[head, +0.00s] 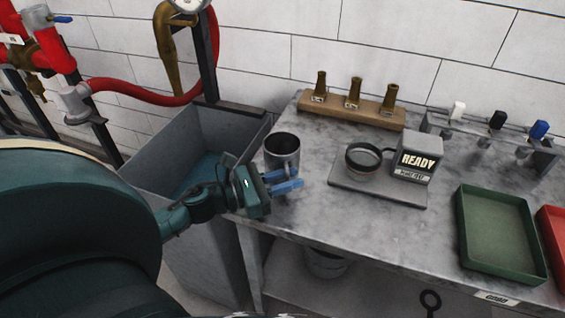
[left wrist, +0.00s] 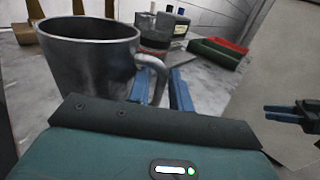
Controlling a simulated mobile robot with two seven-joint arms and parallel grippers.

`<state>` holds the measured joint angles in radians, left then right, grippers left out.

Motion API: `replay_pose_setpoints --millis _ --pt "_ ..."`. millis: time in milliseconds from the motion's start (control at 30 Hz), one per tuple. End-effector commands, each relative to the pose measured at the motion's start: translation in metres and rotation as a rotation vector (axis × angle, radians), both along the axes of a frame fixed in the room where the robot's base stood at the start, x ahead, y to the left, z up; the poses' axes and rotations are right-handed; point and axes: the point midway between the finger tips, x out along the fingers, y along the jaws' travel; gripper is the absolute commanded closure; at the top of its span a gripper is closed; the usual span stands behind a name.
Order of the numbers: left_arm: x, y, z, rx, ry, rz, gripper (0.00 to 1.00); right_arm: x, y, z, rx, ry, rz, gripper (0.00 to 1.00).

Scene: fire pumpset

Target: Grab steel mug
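The steel mug (head: 283,146) stands upright near the left edge of the grey worktop. In the left wrist view the mug (left wrist: 85,75) is close, with its handle (left wrist: 157,72) on the right side. My left gripper (head: 284,182) is just in front of the mug in the head view. Its blue fingers are apart, and in the left wrist view they (left wrist: 162,92) lie either side of the handle's lower part; I cannot tell whether they touch it. My right gripper (left wrist: 284,114) shows only in the left wrist view, away from the mug, with its fingers slightly apart.
A scale reading READY (head: 415,163) has a round dish (head: 363,158) on its plate, right of the mug. A wooden block (head: 335,110) with brass nozzles stands behind. A green tray (head: 462,230) and a red tray (head: 553,235) lie right. A grey sink (head: 150,160) is left.

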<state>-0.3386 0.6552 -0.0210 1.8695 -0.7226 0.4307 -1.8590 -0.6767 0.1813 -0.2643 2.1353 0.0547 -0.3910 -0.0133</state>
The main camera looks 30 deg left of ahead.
Motion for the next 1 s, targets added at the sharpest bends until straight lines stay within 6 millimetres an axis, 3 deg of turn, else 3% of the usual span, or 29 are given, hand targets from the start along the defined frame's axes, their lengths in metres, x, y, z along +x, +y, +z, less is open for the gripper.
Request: replay_pose_setpoints --millis 133,400,667,1000 --pt "0.0126 -0.0090 0.0008 -0.001 0.000 0.001 0.79 0.0008 -0.0003 0.0040 -0.008 -0.003 0.004 0.64" --pt "0.0145 -0.0108 -0.0009 -0.002 0.001 0.000 0.79 0.0007 -0.0004 0.0025 -0.011 -0.003 0.005 0.64" --pt "0.0143 -0.0108 -0.0007 -0.002 0.001 0.000 1.00 0.0007 -0.0002 0.0025 -0.010 -0.003 0.006 0.64" --pt "0.0143 -0.0108 -0.0006 -0.002 0.001 0.000 1.00 0.0009 -0.0003 0.0025 -0.010 -0.002 0.005 0.64"
